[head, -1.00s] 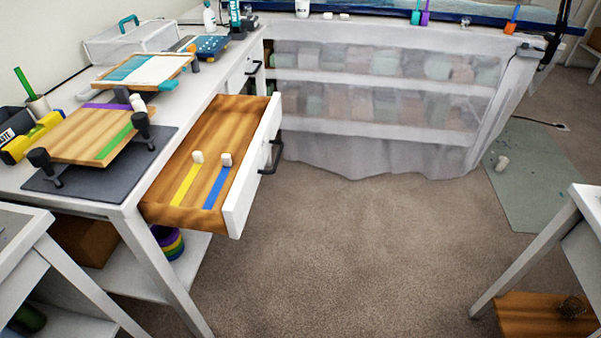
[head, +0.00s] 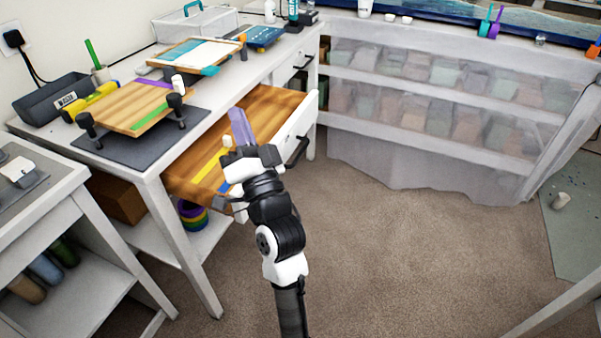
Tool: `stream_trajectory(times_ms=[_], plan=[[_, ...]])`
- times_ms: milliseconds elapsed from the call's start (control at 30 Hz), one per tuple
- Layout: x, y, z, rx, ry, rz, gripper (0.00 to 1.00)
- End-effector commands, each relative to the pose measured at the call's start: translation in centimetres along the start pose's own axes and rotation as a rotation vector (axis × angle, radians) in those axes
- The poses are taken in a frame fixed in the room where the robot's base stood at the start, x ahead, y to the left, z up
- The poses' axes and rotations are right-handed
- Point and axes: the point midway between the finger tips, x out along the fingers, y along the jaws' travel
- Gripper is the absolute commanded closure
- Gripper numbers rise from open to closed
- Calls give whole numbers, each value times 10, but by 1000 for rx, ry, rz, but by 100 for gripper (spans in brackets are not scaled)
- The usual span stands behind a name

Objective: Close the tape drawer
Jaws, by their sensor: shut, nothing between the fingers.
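The tape drawer (head: 268,103) stands pulled out from the white workbench, with a wooden inside and a white front (head: 300,118). A black bar handle (head: 298,151) is on its front. Yellow tape (head: 208,167) and partly hidden blue tape (head: 223,187) lie in it, with a small white piece near the yellow strip. My gripper (head: 237,113) is shut and empty, its pale purple fingers pointing away from me in front of the drawer's inside in the picture. I cannot tell whether it touches the drawer. My arm hides the near end of the drawer front.
The workbench top (head: 225,85) holds a wooden board (head: 125,105) on a dark mat, a framed panel and a clear box. A covered shelf rack (head: 400,150) stands behind the drawer. A second white table (head: 40,200) is at left. Carpet right of my arm is clear.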

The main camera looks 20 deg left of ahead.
Motion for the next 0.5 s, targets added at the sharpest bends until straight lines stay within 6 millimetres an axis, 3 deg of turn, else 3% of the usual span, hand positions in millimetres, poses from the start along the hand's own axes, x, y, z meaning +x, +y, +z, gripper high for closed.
stream_trajectory(times_ms=[33,100,200,333,400,500], plan=[[-20,45,5,104,-53,113,100],[-53,93,12,259,-107,242,100],[-102,143,20,456,-152,398,100],[-151,176,24,635,-171,527,100],[-166,184,25,690,-174,563,100],[-174,190,26,726,-174,584,100]])
